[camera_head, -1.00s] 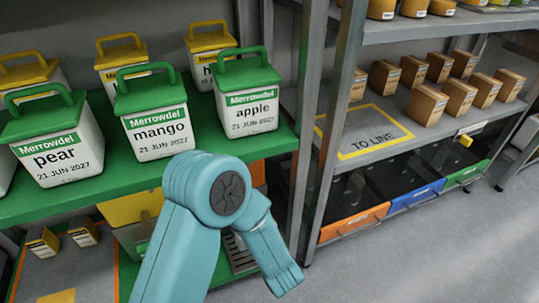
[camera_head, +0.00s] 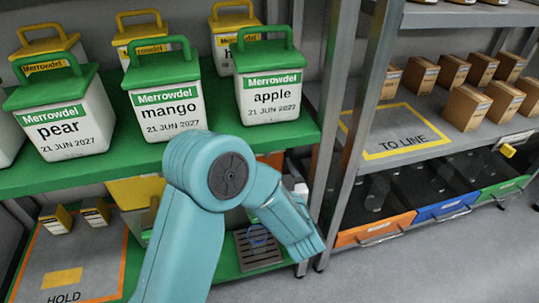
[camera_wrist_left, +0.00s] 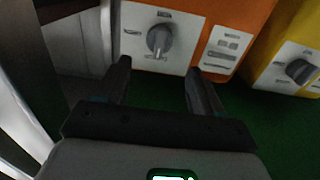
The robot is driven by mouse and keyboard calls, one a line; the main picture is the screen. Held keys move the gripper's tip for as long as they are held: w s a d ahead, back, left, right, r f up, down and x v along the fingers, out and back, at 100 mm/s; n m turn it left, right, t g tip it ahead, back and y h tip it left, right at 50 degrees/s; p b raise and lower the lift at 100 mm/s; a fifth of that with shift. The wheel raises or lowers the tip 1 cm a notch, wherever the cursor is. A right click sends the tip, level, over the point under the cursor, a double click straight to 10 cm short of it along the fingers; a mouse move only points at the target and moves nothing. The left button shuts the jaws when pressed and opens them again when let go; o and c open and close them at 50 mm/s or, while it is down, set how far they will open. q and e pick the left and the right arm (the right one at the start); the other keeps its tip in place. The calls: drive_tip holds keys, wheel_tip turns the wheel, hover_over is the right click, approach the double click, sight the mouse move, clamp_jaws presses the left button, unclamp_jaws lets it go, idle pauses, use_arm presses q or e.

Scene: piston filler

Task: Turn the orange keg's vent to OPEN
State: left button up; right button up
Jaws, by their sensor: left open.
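The orange keg (camera_wrist_left: 236,22) is at the top of the left wrist view, with a pale panel on its front. On that panel is a grey vent knob (camera_wrist_left: 160,38), its grip roughly upright in the picture. Small labels sit around the knob, too blurred to read. My left gripper (camera_wrist_left: 158,68) is open and empty, its fingertips just short of the panel, one either side of the knob's line and apart from it. In the head view, a sliver of orange (camera_head: 270,160) shows behind my left arm, which hides most of that area. My right gripper is not in view.
A yellow keg (camera_wrist_left: 278,62) with a similar grey knob (camera_wrist_left: 301,70) stands close beside the orange one. Above, a green shelf (camera_head: 25,181) holds several green-lidded tubs. A metal shelf post (camera_head: 345,130) stands right of my arm. The floor (camera_head: 430,262) at lower right is clear.

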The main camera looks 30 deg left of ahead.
use_arm(q)
drive_tip(key=b+x, duration=0.1)
drive_tip(key=x, duration=0.6)
drive_tip(key=shift+w, duration=0.2)
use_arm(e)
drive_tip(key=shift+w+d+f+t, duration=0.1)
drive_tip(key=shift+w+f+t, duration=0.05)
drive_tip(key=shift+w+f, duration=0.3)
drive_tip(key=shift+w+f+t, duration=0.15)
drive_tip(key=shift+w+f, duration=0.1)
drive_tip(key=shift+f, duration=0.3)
use_arm(q)
drive_tip(key=shift+c, duration=0.3)
drive_tip(key=c, duration=1)
